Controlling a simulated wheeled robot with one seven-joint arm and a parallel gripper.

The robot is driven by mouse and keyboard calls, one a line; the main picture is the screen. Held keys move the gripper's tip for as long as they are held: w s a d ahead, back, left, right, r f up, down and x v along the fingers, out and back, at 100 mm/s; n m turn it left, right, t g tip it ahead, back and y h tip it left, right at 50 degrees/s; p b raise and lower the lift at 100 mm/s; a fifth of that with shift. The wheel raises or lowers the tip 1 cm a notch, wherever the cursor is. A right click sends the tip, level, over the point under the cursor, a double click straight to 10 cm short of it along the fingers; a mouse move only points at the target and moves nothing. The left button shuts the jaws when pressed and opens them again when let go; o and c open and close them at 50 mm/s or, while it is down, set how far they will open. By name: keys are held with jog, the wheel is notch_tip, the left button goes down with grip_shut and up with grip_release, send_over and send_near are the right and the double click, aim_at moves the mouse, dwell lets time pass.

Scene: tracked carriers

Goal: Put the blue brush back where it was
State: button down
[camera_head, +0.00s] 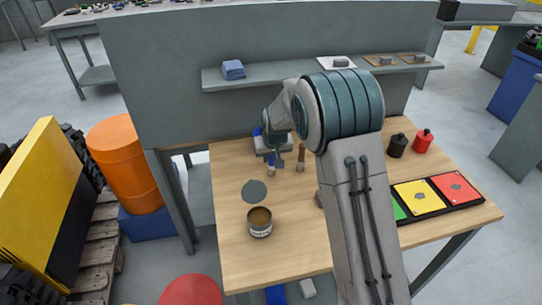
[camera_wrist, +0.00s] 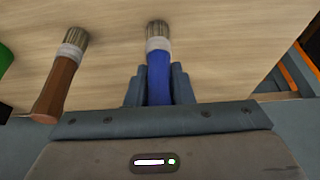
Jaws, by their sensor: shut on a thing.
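My gripper (camera_wrist: 158,84) is shut on the blue brush (camera_wrist: 158,62) by its blue handle in the wrist view. The metal collar and grey-brown bristles point away from the gripper. In the head view the blue brush (camera_head: 271,170) hangs small below the gripper at the table's back left, bristles down; I cannot tell whether they touch the table. A brown-handled brush (camera_wrist: 62,76) is to the left in the wrist view; in the head view it stands upright (camera_head: 301,159) to the right of the blue one. A dark round patch (camera_head: 255,191) lies on the table in front.
An open tin (camera_head: 260,222) stands front left on the wooden table (camera_head: 285,267). Black (camera_head: 397,146) and red (camera_head: 422,141) bottles stand at the right, behind a tray of coloured plates (camera_head: 418,197). A shelf (camera_head: 262,77) overhangs the back. My arm hides the table's middle.

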jog(key=shift+f, duration=0.25)
jog(key=c, duration=1.3)
grip_release()
jog(key=shift+o, duration=0.2)
jog(key=shift+r, duration=0.15)
